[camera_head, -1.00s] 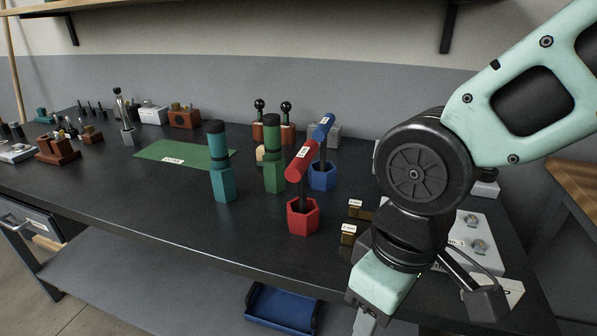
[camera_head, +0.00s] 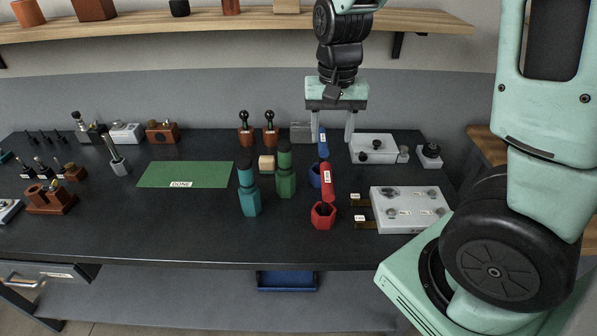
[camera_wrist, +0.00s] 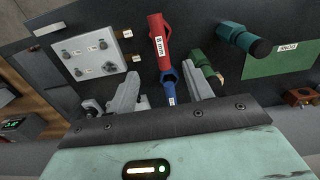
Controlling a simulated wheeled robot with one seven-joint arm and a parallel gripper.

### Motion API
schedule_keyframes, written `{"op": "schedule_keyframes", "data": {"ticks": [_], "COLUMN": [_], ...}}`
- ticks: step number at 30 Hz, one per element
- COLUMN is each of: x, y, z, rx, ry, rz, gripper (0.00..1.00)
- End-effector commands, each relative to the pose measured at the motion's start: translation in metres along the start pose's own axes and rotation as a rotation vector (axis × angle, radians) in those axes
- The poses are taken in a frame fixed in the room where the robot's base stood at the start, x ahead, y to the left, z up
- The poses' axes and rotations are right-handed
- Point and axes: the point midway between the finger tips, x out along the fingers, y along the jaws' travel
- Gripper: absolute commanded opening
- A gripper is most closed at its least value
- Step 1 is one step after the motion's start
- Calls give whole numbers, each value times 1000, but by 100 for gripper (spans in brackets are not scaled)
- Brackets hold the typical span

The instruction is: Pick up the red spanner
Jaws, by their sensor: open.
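My gripper (camera_head: 333,138) is open and empty, pointing down above the bench, behind the red spanner. In the wrist view its fingers (camera_wrist: 165,76) lie either side of the blue spanner, and the red one is farther up.
Close to the left stand a green piece (camera_head: 285,172) and a teal piece (camera_head: 248,190). At right are small brass blocks (camera_head: 361,200) and a white panel (camera_head: 412,222). A green mat (camera_head: 185,174) lies clear at left. A shelf (camera_head: 200,22) runs above the bench.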

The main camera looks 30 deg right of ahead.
Motion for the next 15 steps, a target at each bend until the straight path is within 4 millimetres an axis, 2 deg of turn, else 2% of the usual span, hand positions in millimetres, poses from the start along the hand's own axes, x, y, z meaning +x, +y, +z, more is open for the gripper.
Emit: {"op": "schedule_keyframes", "data": {"ticks": [2,5,15], "x": [-3,8,79], "y": [5,6,7], "z": [-4,-5,-4], "rx": [24,29,28], "ry": [1,-2,-4], "rz": [5,7,8], "gripper": [51,51,51]}}
